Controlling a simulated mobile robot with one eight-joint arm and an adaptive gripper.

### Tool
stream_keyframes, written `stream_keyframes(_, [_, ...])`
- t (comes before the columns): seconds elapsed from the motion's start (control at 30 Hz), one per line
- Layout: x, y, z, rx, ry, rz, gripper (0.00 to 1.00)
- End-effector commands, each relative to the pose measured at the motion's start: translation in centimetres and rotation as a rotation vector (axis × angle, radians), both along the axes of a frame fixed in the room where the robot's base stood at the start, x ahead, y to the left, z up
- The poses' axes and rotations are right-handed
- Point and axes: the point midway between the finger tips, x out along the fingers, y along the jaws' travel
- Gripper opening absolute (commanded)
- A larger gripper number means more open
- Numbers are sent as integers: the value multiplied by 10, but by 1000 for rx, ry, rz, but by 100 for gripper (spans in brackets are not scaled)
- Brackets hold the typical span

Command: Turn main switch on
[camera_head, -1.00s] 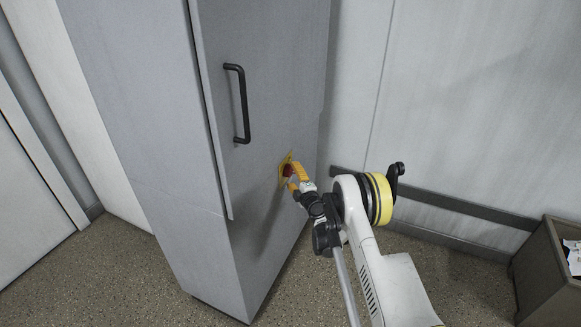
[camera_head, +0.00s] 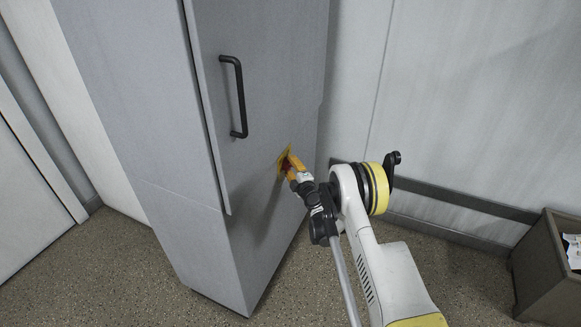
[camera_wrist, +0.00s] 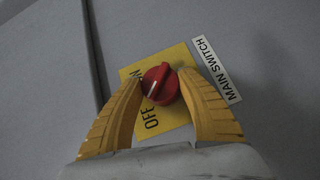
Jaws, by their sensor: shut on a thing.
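The main switch is a red rotary knob (camera_wrist: 159,86) on a yellow plate (camera_wrist: 178,56), seen close up in the wrist view. A white mark on the knob points to the lower left. The word OFF shows on the plate below the knob, and the left finger covers part of the plate. A white MAIN SWITCH label (camera_wrist: 217,70) is to the right. My gripper (camera_wrist: 161,80) is shut on the knob, with one yellow finger on each side. In the head view my gripper (camera_head: 289,163) is at the yellow plate on the cabinet and mostly hides the knob.
The switch is on a tall grey cabinet (camera_head: 120,110) with a black door handle (camera_head: 238,97) up and left of my gripper. A wall with a dark rail (camera_head: 450,200) is at the right. A brown bin (camera_head: 545,270) stands at the far right.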

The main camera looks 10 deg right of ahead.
Motion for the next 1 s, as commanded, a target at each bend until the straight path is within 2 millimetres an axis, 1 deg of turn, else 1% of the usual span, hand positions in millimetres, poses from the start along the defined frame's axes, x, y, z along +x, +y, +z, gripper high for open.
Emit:
stream_keyframes(0.17, [1, 0, 2, 32, 47, 1, 15])
stream_keyframes(0.37, [1, 0, 4, 107, 150, 0, 16])
stream_keyframes(1.0, [2, -1, 6, 465, 641, 0, 15])
